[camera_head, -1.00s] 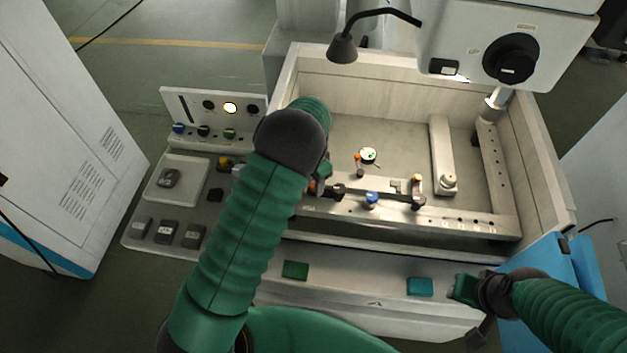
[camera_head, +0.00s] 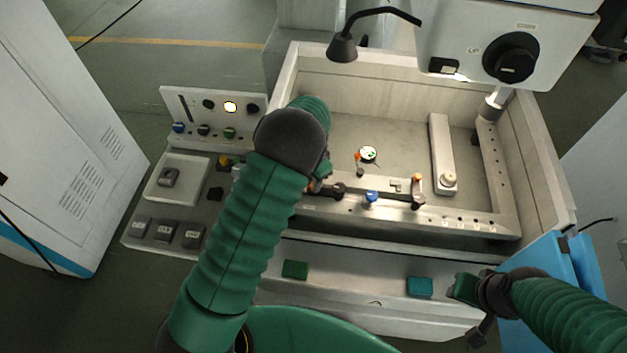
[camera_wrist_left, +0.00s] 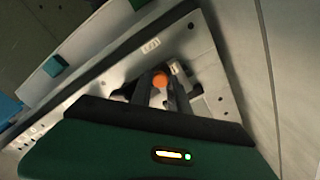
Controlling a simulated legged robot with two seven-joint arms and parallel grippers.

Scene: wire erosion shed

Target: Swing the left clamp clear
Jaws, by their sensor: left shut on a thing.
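The left clamp shows in the left wrist view as an orange knob (camera_wrist_left: 160,80) on a dark arm, between the fingers of my left gripper (camera_wrist_left: 158,98). The gripper is shut on it. In the head view my left gripper (camera_head: 320,178) is mostly hidden behind my own forearm, at the left end of the metal front rail (camera_head: 460,218). Only a bit of the clamp's orange shows there. A second, orange-topped clamp (camera_head: 417,184) stands farther right on the rail. My right gripper (camera_head: 466,288) is by the tank's front right, away from the clamps; its opening is unclear.
A blue knob (camera_head: 371,198) sits on the rail between the clamps. A round dial (camera_head: 368,154) lies behind it on the tank floor. A white bar (camera_head: 441,150) stands at right. The machine head (camera_head: 500,45) overhangs the back right. A control panel (camera_head: 178,215) is at left.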

